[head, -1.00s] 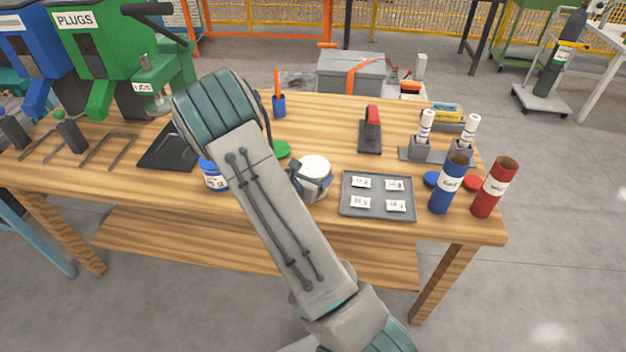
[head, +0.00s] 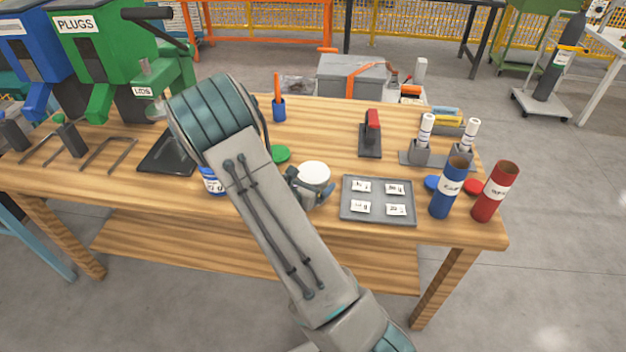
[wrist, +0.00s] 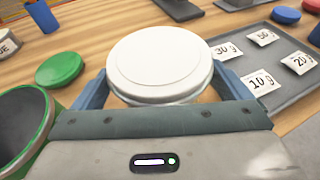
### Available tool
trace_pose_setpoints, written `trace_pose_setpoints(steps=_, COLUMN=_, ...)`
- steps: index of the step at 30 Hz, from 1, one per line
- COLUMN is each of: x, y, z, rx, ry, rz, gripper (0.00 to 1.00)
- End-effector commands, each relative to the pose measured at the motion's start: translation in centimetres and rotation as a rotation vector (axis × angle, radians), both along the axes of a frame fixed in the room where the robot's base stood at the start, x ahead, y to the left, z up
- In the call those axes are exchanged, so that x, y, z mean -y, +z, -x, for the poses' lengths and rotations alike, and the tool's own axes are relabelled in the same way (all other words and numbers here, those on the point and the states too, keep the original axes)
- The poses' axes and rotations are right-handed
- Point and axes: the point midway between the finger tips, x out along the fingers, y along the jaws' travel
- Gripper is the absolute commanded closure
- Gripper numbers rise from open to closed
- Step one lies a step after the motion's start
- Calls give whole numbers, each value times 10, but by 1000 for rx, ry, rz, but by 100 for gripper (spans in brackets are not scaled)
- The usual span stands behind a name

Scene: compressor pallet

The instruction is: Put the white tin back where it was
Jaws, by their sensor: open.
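The white tin, with a round white lid (head: 314,172), stands upright on the wooden bench, just left of the grey tray of labels. The lid also shows large at the top middle of the wrist view (wrist: 160,60). My gripper (head: 310,190) is at the tin. In the wrist view my two blue fingers (wrist: 163,92) are spread, one on each side of the tin. Whether either finger touches its side cannot be told. The tin's lower part is largely hidden by my gripper.
The grey tray (head: 378,217) with weight labels lies close on the right. A green lid (wrist: 60,68) and a dark green-rimmed container (wrist: 22,125) are close on the left. A blue tube (head: 446,190) and a red tube (head: 493,192) stand farther right.

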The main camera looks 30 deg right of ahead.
Motion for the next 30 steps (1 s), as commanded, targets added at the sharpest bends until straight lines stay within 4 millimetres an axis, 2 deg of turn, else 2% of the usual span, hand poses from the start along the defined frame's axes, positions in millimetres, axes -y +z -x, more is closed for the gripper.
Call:
trace_pose_setpoints(steps=9, x=-57, y=20, z=36, rx=2, ry=4, rz=-1, gripper=3)
trace_pose_setpoints(steps=16, x=-81, y=29, z=53, rx=1, ry=2, rz=-1, gripper=3)
trace_pose_setpoints(steps=20, x=-80, y=37, z=61, rx=19, ry=-38, rz=-22, gripper=3)
trace_pose_setpoints(steps=23, x=-69, y=50, z=74, rx=70, ry=-145, rz=-88, gripper=3)
trace_pose_setpoints(steps=27, x=-49, y=74, z=110, rx=189, ry=-396, rz=-252, gripper=3)
trace_pose_setpoints(steps=30, x=-43, y=87, z=139, rx=281, ry=-587, rz=-391, gripper=3)
